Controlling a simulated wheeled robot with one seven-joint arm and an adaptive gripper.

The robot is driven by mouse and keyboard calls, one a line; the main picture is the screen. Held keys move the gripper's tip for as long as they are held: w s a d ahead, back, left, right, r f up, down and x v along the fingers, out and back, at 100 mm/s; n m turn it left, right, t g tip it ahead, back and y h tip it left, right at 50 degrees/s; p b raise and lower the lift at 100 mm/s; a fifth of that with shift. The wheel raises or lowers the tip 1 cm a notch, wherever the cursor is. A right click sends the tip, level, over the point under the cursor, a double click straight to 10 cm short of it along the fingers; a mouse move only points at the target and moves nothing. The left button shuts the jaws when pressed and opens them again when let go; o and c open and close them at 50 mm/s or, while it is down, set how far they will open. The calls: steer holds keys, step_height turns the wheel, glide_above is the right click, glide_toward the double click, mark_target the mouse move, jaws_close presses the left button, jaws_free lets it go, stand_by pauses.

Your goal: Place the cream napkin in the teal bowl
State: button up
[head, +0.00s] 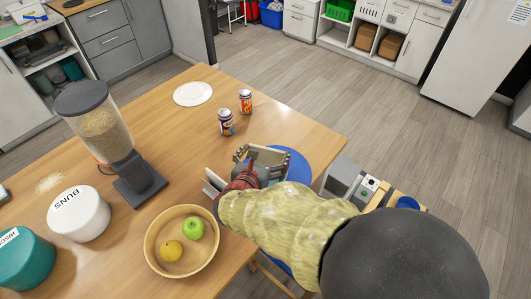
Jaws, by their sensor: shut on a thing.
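My gripper (262,152) is over the right edge of the wooden table, in the middle of the head view. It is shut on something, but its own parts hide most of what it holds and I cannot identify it. I cannot make out the cream napkin for certain. A small pale flat thing (211,187) shows just left of my gripper, and I cannot tell what it is. I see no teal bowl; my arm covers part of the table's right side.
A wooden bowl (152,245) with a green apple (194,229) and a yellow fruit (172,251) stands at the front. A food dispenser (106,130), white canister (78,214) and teal canister (24,258) stand left. Two cans (226,122) and a white plate (193,94) are behind.

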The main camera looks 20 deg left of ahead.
steer(key=shift+f, duration=0.3)
steer(key=o, duration=0.6)
steer(key=shift+r, duration=0.1)
steer(key=shift+r, duration=0.25)
steer(key=p+v, duration=0.2)
steer(key=v, duration=1)
steer(key=shift+r+p, duration=0.35)
steer(key=shift+p, duration=0.05)
steer(key=shift+d, duration=0.15)
